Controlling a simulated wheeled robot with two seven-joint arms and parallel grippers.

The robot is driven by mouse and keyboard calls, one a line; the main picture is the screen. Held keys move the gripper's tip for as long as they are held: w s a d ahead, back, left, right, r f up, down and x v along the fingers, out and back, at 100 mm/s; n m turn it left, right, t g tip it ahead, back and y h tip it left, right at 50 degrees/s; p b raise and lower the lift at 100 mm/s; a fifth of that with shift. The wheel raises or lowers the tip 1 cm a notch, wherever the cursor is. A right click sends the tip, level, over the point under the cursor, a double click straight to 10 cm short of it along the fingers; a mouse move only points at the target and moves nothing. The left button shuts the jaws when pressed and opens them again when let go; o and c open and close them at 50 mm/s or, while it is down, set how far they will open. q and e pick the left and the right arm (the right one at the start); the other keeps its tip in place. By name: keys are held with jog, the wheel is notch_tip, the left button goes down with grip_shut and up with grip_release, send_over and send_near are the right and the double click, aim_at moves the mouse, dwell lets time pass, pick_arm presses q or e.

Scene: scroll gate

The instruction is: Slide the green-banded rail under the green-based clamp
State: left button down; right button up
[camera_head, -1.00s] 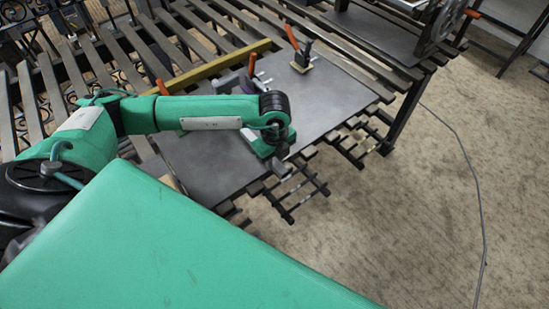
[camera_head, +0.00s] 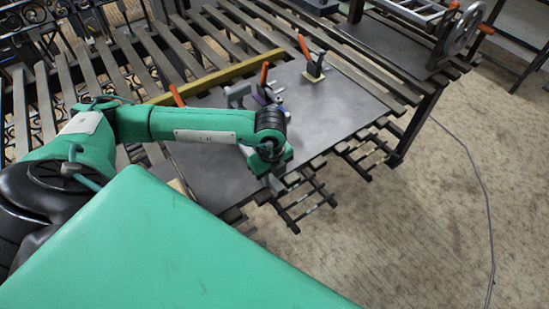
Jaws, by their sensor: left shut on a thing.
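My left gripper (camera_head: 274,184) is over the front edge of the grey plate (camera_head: 345,100), pointing down. It is shut on a thin rail whose body is mostly hidden by the hand; no green band can be made out. An orange-handled clamp (camera_head: 177,95) shows behind my left forearm, its base hidden, so its colour cannot be told. A second orange-handled clamp (camera_head: 265,75) has a purple part near its base. A third clamp (camera_head: 313,68) stands on a yellow base farther right. No green base is clearly visible. My right gripper is out of view.
A yellow bar (camera_head: 215,77) runs along the plate's back edge. Dark ladder-like ironwork (camera_head: 300,208) sticks out below the front edge. A wheeled device (camera_head: 463,28) stands at the upper right. The right part of the plate is clear.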

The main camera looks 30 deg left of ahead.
aim_at(241, 200)
pick_arm(q)
jog(key=shift+s+a, duration=0.35)
jog(key=shift+s, duration=0.35)
jog(key=shift+s+a, duration=0.3)
jog(key=shift+s, duration=0.4)
jog(key=shift+s+a+b, duration=0.1)
jog(key=shift+s+a, duration=0.15)
jog(key=shift+s, duration=0.35)
jog(key=shift+s+a+b, duration=0.1)
jog(key=shift+s+a, duration=0.15)
jog(key=shift+s, duration=0.4)
jog(key=shift+s+a+b, duration=0.1)
jog(key=shift+s+a, duration=0.15)
jog(key=shift+s, duration=0.35)
jog(key=shift+s+a+b, duration=0.15)
jog(key=shift+s+a, duration=0.1)
jog(key=shift+s, duration=0.45)
jog(key=shift+s+a+b, duration=0.15)
jog(key=shift+s+a, duration=0.1)
jog(key=shift+s, duration=0.4)
jog(key=c, duration=1.1)
grip_release()
jog(key=shift+c, duration=0.2)
notch_tip(241, 200, up, 14)
jog(key=b, duration=0.1)
jog(key=shift+b, duration=0.4)
